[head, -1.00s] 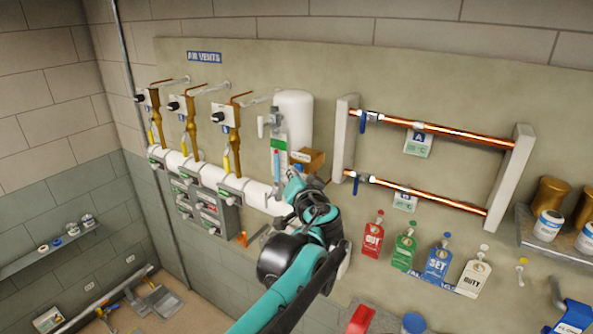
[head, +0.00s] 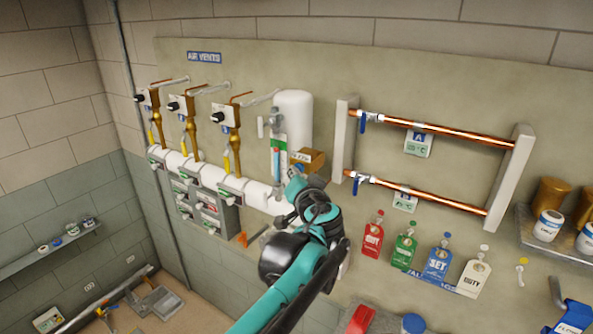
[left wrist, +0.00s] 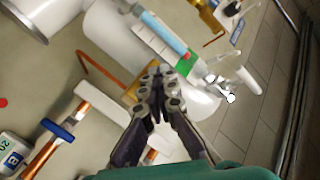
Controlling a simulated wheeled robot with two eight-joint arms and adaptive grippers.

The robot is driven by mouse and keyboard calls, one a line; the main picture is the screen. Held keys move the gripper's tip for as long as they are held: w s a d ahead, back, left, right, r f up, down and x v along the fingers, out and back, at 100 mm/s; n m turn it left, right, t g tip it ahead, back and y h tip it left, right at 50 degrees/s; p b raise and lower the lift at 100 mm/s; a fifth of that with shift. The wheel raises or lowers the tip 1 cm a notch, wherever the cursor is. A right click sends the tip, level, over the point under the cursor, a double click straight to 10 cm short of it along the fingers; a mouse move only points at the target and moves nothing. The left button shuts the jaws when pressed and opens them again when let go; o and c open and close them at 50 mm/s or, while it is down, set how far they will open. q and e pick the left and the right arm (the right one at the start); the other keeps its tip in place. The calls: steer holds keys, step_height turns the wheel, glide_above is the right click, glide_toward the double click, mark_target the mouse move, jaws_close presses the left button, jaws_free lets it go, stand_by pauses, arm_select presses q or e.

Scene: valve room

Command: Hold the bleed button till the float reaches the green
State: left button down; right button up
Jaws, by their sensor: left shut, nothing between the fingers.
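A white vessel (head: 293,110) stands on the wall, with an upright sight gauge (head: 277,160) at its left side. The gauge has a light blue tube and a green band (head: 280,143); both also show in the left wrist view, the tube (left wrist: 163,34) and the green band (left wrist: 186,64). A small red mark sits near the green band; I cannot tell if it is the float. A brass-coloured box (head: 310,158) is right of the gauge. My left gripper (head: 297,181) is shut and empty, just below the box, its tips (left wrist: 163,71) overlapping it. The bleed button is not distinguishable, perhaps hidden by my fingers.
A white horizontal pipe (head: 230,184) with vents runs left of the vessel. A copper pipe frame (head: 430,128) is on the right. Red, green, blue and white tags (head: 437,263) hang below it. A shelf with jars (head: 547,225) is at far right.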

stand_by(0.8)
arm_select(q)
steer(key=shift+s+a, duration=0.55)
steer(key=shift+s, duration=0.2)
steer(key=s+a, duration=0.1)
steer(key=s, duration=0.1)
steer(key=s+a, duration=0.1)
steer(key=s, duration=0.1)
steer(key=shift+a, duration=0.4)
stand_by(1.0)
